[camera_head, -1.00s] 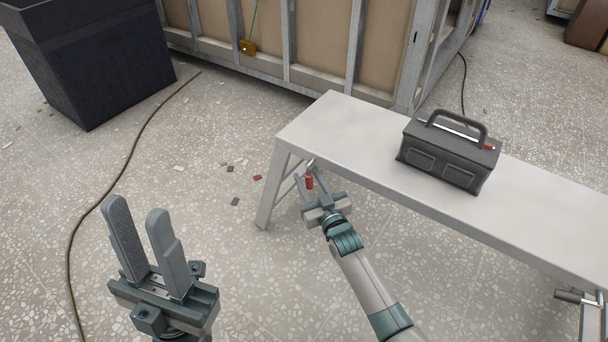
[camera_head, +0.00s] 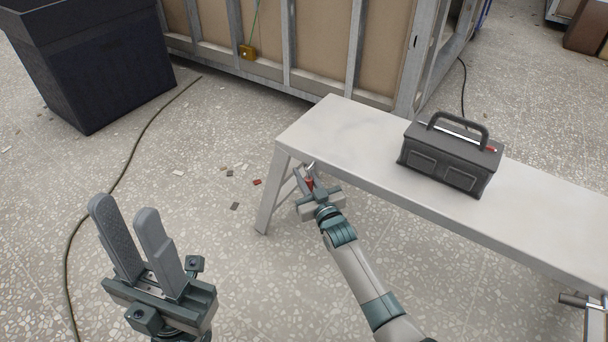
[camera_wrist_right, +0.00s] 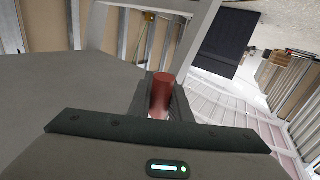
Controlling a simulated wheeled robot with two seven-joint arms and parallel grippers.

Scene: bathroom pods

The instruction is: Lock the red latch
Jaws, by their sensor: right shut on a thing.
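The red latch (camera_head: 309,183) is at the near left end of the white bench, just under its top by the leg. My right gripper (camera_head: 308,181) is shut on the red latch. In the right wrist view the latch shows as a red cylinder (camera_wrist_right: 161,92) between the fingers, with its lower end hidden by the gripper body. My left gripper (camera_head: 136,240) is open and empty, at the lower left over the floor, well apart from the bench.
The white bench (camera_head: 335,130) carries a dark toolbox (camera_head: 447,160) with a handle. A black bin (camera_head: 88,65) stands at upper left. A cable (camera_head: 130,160) and several small scraps lie on the floor. A framed wall panel stands behind the bench.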

